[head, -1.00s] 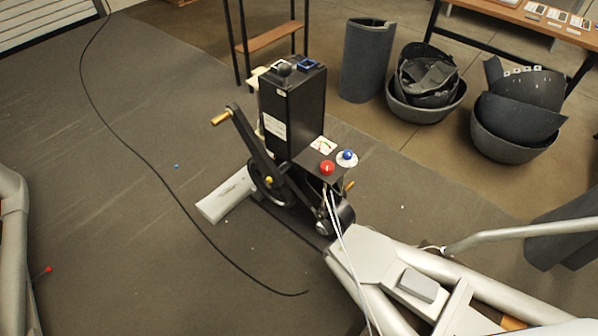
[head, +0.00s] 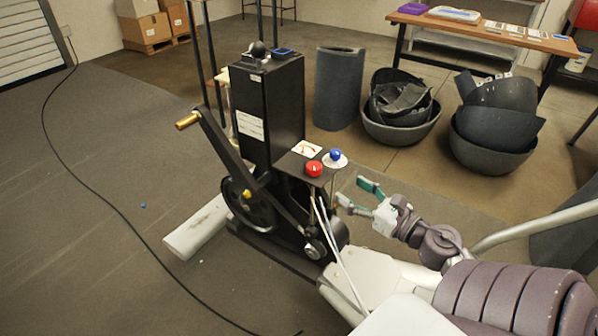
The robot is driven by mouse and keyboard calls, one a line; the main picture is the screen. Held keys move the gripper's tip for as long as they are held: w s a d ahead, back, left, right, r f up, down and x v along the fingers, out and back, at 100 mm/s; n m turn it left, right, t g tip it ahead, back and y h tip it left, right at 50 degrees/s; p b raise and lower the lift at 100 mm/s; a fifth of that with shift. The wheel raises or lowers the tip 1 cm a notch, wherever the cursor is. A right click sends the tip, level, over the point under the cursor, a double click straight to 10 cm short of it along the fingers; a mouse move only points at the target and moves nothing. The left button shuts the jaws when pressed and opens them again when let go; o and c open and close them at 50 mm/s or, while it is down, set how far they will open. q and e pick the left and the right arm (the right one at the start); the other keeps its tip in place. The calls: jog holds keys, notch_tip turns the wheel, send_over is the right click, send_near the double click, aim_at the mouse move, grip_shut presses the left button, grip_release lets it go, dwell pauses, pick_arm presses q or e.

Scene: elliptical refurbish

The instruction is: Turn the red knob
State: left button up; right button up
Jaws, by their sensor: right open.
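The red knob (head: 314,169) sits on a small dark panel (head: 296,163) at the front of a black machine (head: 268,110). A blue knob (head: 335,155) on a white disc is just right of and behind it. My right gripper (head: 357,194) comes in from the right, with its two green-tipped fingers spread open and nothing between them. It is right of the red knob and lower in the picture, apart from it. My left gripper is out of view.
A crank arm with a brass handle (head: 187,121) stands out on the machine's left. A grey frame (head: 365,272) and thin white cables lie in front. Grey bins (head: 400,128) and a wooden table (head: 482,33) are behind. A black cable (head: 99,196) crosses the left floor.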

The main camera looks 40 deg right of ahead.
aim_at(319, 168)
jog(key=w, duration=1.1)
jog(key=shift+w+a, duration=0.15)
jog(key=shift+a, duration=0.1)
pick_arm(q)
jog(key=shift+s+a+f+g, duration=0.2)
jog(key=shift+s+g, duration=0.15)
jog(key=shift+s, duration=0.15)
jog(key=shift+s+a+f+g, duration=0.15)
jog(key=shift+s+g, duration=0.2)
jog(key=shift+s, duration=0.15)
pick_arm(e)
jog(key=shift+w, duration=0.75)
jog(key=shift+c, duration=0.2)
